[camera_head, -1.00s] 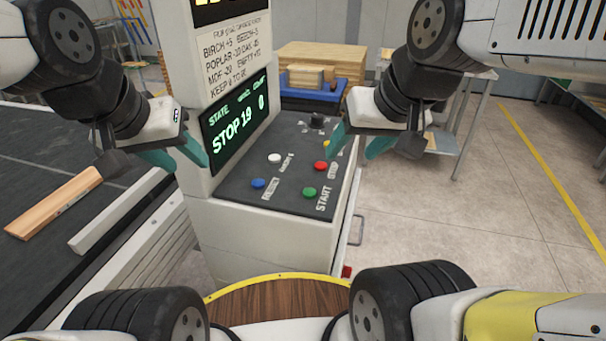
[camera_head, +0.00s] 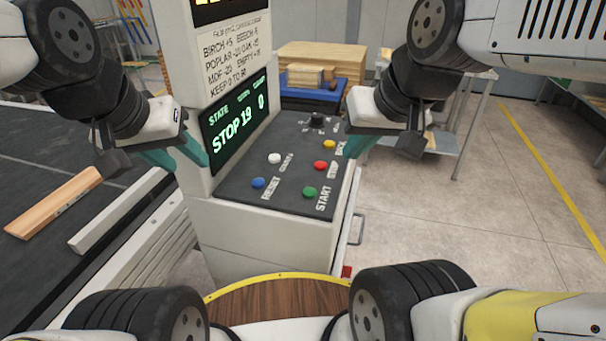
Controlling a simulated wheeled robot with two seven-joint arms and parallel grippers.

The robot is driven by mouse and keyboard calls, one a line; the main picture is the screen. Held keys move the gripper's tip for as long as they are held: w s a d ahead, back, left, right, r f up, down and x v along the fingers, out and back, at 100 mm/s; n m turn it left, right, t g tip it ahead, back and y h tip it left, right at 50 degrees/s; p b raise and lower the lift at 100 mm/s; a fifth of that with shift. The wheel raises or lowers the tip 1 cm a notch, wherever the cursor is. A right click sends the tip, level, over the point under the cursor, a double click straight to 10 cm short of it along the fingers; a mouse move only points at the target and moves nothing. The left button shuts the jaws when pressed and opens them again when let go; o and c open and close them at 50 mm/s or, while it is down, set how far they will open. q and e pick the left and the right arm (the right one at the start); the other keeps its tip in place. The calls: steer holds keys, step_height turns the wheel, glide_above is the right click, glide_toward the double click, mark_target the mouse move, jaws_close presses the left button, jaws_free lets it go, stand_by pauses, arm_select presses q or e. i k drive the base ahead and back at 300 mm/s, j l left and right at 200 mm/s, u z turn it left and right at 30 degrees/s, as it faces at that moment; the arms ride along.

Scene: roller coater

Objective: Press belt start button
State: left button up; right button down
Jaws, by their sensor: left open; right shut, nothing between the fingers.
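The green button (camera_head: 310,191) with the label START sits at the front right of the dark sloped panel (camera_head: 240,196). A red button (camera_head: 320,165) labelled STOP and a yellow button (camera_head: 329,144) are behind it. A blue button (camera_head: 258,183) and a white button (camera_head: 274,158) are to its left. The screen (camera_head: 238,122) reads STOP 19 0. My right gripper (camera_head: 351,152) is shut and empty, at the panel's right edge in the picture, behind and right of the green button and apart from it. My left gripper (camera_head: 190,156) is open and empty, left of the screen.
A dark belt (camera_head: 35,235) at left carries an orange-brown wood strip (camera_head: 52,203) and a pale strip (camera_head: 118,212). A blue tray (camera_head: 312,97) with wood pieces stands behind the panel. A metal shelf table (camera_head: 455,143) is at right. The floor at right is clear.

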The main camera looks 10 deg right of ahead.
mark_target(308, 192)
steer(key=k+l+z, duration=0.15)
steer(key=k+z, duration=0.2)
steer(key=k, duration=0.15)
steer(key=k+l+z, duration=0.35)
steer(key=k, duration=0.15)
steer(key=j, duration=0.1)
